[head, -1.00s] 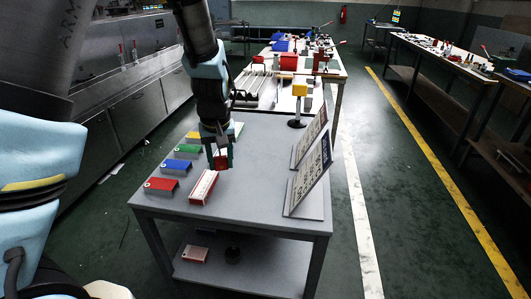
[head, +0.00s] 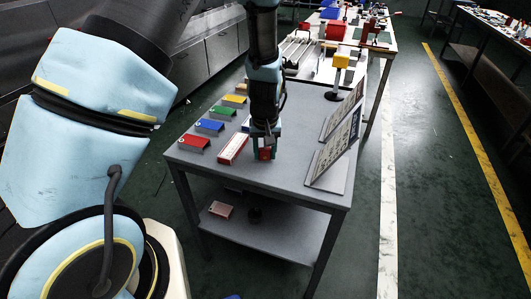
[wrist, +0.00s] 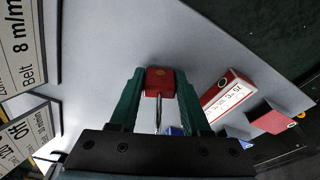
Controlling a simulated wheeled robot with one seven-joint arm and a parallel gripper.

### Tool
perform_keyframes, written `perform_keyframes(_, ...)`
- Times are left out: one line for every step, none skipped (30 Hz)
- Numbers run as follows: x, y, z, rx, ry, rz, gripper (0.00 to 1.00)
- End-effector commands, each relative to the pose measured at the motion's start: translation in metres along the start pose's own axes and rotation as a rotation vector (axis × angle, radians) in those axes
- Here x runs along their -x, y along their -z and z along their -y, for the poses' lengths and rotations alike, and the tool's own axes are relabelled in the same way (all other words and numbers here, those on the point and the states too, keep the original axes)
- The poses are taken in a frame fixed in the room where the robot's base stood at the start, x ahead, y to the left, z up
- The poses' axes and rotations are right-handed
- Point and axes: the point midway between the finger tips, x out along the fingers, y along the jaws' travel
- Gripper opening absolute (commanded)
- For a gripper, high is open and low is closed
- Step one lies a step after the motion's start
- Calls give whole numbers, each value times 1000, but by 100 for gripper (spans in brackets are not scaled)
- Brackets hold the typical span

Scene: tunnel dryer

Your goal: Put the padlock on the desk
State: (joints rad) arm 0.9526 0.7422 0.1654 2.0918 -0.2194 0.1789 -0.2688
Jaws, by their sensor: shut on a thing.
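The padlock has a red body (wrist: 160,82) and a thin metal shackle, seen between the green fingers in the wrist view. It also shows as a small red block (head: 265,154) in the head view. My gripper (head: 264,152) points down over the grey desk (head: 285,182) and is shut on the padlock. The padlock is low over the desk's near part, right of a red and white box (head: 233,149). I cannot tell whether it touches the top.
Red (head: 193,143), blue (head: 210,127), green (head: 223,112) and yellow (head: 234,99) blocks line the desk's left side. Two sign boards (head: 335,150) stand on the right. A yellow-topped stand (head: 340,62) is at the back. Bare top lies in front of the gripper.

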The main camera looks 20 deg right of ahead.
Motion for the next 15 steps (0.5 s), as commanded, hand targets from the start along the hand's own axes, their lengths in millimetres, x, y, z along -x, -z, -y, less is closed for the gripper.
perform_keyframes(-6,-1,0,0,1,3,7)
perform_keyframes(-8,-2,0,0,1,2,7)
perform_keyframes(-11,-2,0,0,0,0,7)
perform_keyframes(-12,-2,0,0,0,-1,7)
perform_keyframes(-13,-2,0,0,0,-1,7)
perform_keyframes(-14,-2,0,0,-1,-1,7)
perform_keyframes(-14,-2,0,0,-1,-1,7)
perform_keyframes(-14,-2,0,0,-1,-1,7)
perform_keyframes(-14,-2,0,0,-1,-1,7)
perform_keyframes(-14,-2,0,0,-1,-1,7)
perform_keyframes(-14,-2,0,0,-1,-1,7)
perform_keyframes(-14,-2,0,0,-1,-1,7)
perform_keyframes(-15,-2,0,0,-1,-1,7)
perform_keyframes(-16,-2,0,0,-1,-1,7)
perform_keyframes(-16,-2,0,0,0,-1,48)
